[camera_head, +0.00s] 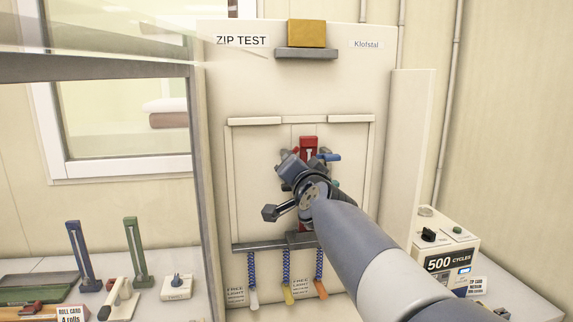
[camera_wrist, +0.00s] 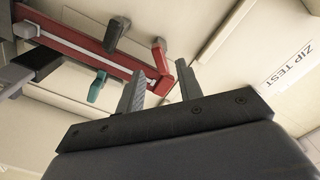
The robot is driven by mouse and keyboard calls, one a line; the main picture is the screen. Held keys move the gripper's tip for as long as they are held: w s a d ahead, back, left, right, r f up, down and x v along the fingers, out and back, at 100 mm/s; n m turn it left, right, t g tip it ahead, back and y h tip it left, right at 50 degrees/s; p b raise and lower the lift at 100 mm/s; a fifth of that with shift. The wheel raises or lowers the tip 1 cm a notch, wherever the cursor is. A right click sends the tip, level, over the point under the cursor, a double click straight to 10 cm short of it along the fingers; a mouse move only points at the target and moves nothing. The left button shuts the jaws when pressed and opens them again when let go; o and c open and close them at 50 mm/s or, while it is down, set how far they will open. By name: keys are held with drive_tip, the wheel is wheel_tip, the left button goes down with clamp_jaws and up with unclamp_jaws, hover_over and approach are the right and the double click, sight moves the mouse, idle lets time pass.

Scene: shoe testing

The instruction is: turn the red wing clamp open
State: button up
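The red wing clamp (camera_wrist: 116,35) shows in the wrist view as a short red lever standing off a long red bar with a pale slot (camera_wrist: 85,50). A dark grey-brown lever (camera_wrist: 158,52) and a teal lever (camera_wrist: 97,87) stand near it. My gripper (camera_wrist: 160,68) is open and empty, its two fingers apart. I see no contact.
A blue lever (camera_head: 328,157) shows right of the fixture in the head view. Coiled cords (camera_head: 287,265) hang below the panel. A cycle counter box (camera_head: 447,250) stands at right. A left bench holds green and blue upright pieces (camera_head: 137,250) and a card.

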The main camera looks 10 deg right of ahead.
drive_tip(key=shift+w, duration=2.2)
drive_tip(key=shift+c, duration=0.3)
clamp_jaws()
